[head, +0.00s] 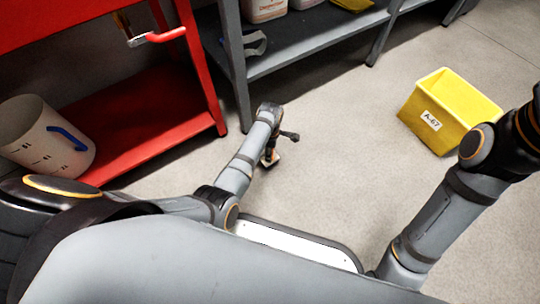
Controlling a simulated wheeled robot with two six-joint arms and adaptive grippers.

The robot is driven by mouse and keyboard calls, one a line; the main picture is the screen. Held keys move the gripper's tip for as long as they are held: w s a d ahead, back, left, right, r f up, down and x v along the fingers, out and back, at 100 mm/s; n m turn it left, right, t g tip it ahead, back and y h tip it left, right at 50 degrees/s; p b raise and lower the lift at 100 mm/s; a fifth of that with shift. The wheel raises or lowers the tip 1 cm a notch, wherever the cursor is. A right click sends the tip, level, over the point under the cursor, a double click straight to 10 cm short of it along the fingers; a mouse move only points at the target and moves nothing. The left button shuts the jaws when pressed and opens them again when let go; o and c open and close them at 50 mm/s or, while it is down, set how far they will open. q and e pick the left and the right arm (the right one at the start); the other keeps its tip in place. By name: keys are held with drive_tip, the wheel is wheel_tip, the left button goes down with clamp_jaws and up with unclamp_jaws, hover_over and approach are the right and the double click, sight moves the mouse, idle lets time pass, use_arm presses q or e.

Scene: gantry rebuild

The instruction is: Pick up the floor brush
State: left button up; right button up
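My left arm reaches out over the floor, and its gripper (271,158) points down in front of the grey shelf. The gripper is small and partly hidden by my own wrist, so I cannot tell whether its fingers are open or shut. A small pale patch shows at its tip; I cannot tell whether it is part of the gripper or another thing. I cannot make out a floor brush for certain anywhere in this view. My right arm rises at the right edge, and its gripper is out of the picture.
A red workbench (150,130) stands at left, with a white bucket (45,140) with a blue handle beside it. A grey shelf (310,42) holds containers and a pale looped item (256,44). A yellow bin (445,112) labelled A-67 sits on the floor. Open floor lies between.

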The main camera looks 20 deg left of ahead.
use_arm(q)
clamp_jaws()
idle(0.3)
